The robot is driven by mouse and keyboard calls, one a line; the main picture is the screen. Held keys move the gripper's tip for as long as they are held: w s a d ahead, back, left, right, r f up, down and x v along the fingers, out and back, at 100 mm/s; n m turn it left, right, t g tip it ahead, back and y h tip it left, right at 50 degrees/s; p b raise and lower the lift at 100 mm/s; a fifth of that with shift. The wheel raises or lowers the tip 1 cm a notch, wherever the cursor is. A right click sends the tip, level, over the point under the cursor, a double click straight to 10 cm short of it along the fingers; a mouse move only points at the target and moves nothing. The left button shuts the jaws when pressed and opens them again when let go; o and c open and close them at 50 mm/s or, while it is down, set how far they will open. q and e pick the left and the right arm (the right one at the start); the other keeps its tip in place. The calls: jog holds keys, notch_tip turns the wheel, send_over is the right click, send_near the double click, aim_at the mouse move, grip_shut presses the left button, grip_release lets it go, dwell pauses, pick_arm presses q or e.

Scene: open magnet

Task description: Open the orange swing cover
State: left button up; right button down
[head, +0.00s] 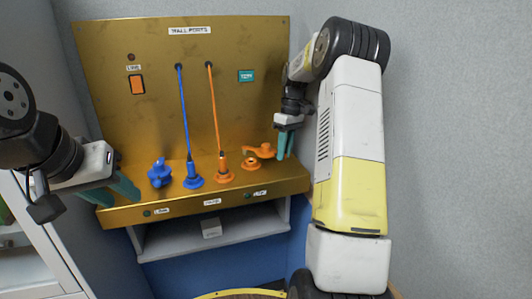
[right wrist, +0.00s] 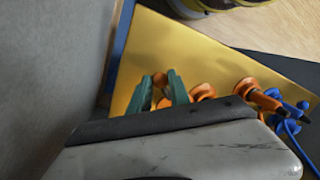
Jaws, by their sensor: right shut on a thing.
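The orange swing cover (head: 264,150) is on the right part of the gold console's ledge, over an orange ring-shaped base (head: 250,164). My right gripper (head: 285,154) is at the cover's right end, pointing down. In the right wrist view, the teal fingers (right wrist: 162,92) are on either side of a small orange-brown part (right wrist: 160,80), the cover's end, and the jaws are shut on it. My left gripper (head: 116,195) is at the ledge's left end, its two teal fingers apart with nothing seen between them.
A blue swing cover (head: 159,173), a blue plug (head: 193,176) and an orange plug (head: 223,168) with cords stand left of the orange cover on the ledge. The gold back panel (head: 130,110) rises behind.

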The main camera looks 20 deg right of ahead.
jog(key=shift+w+d+n, duration=0.55)
jog(key=shift+w+n, duration=0.05)
jog(key=shift+w, duration=0.1)
jog(key=c, duration=1.2)
grip_release()
jog(key=shift+c, duration=0.2)
notch_tip(320, 180, up, 8)
jog(key=w+d, duration=0.1)
jog(key=shift+f, duration=0.15)
